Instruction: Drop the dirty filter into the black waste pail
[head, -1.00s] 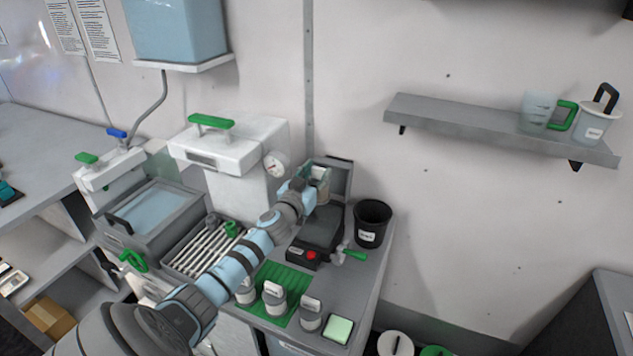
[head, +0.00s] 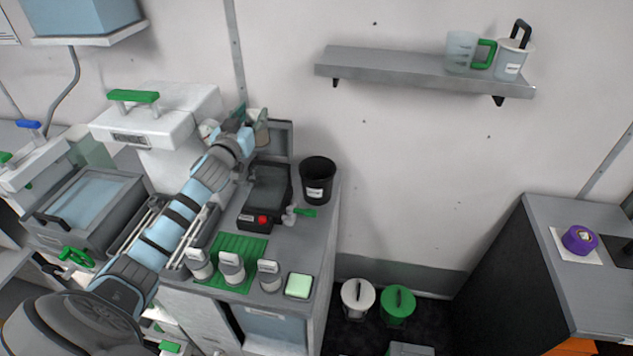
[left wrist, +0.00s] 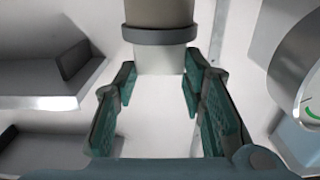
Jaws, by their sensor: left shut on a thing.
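The dirty filter (left wrist: 160,35) is a beige cylinder with a grey band and a pale end, held between the teal fingers of my left gripper (left wrist: 158,72). In the head view the left gripper (head: 250,128) is raised by the wall, above the back of the dark open-lidded unit, with the filter (head: 261,132) partly hidden by the fingers. The black waste pail (head: 317,182), with a white label, stands upright on the counter to the right of the gripper and lower. My right gripper is out of view.
The open-lidded unit (head: 268,187) has a raised lid just right of the filter. A green-handled valve (head: 297,213) is in front of the pail. Labelled containers stand on a green mat (head: 240,246). A wall shelf (head: 420,72) hangs above right. White and green lidded bins stand on the floor.

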